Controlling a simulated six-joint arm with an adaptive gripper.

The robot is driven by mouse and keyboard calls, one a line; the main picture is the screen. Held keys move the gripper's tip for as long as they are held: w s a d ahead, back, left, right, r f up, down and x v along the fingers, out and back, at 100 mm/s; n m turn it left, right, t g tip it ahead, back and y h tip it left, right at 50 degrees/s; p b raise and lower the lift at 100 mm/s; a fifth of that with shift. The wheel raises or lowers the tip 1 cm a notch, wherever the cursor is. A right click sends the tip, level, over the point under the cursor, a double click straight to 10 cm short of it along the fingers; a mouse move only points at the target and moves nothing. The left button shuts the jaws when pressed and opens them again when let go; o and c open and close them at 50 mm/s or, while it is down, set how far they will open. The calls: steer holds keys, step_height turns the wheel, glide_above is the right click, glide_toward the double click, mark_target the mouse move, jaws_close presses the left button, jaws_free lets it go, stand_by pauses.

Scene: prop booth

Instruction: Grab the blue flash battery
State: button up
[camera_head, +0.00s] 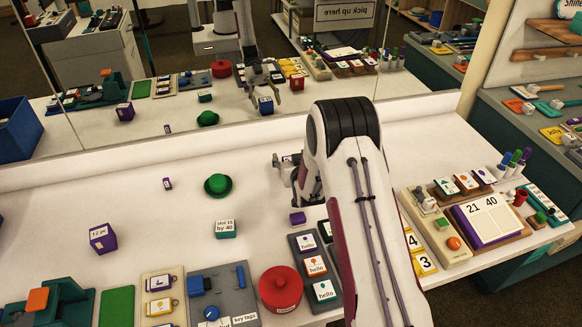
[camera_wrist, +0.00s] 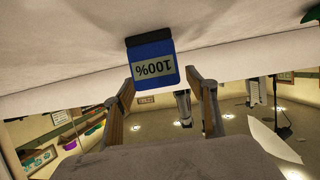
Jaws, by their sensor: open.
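The blue flash battery (camera_wrist: 153,66) has a dark top edge and a "100%" label, upside down in the wrist view. It stands on the white counter, just beyond my fingertips. In the head view my arm and gripper mostly hide it; its reflection shows in the mirror. My gripper (camera_wrist: 161,79) is open and empty, its two fingers apart on either side of the battery's near end. I cannot tell whether a finger touches it. In the head view my gripper (camera_head: 283,173) is low over the counter near the mirror.
A mirror (camera_head: 165,105) runs along the back of the counter (camera_head: 60,205). A small purple block (camera_head: 298,218) and a green hat (camera_head: 217,184) are near my gripper. A red round container (camera_head: 281,288) and badge tray (camera_head: 302,248) stand nearer.

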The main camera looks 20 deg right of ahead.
mark_target(289, 158)
steer(key=shift+w+f, duration=0.1)
steer(key=shift+f, duration=0.8)
steer(key=shift+x, duration=1.4)
steer(key=shift+r, duration=0.15)
steer(key=c, duration=1.5)
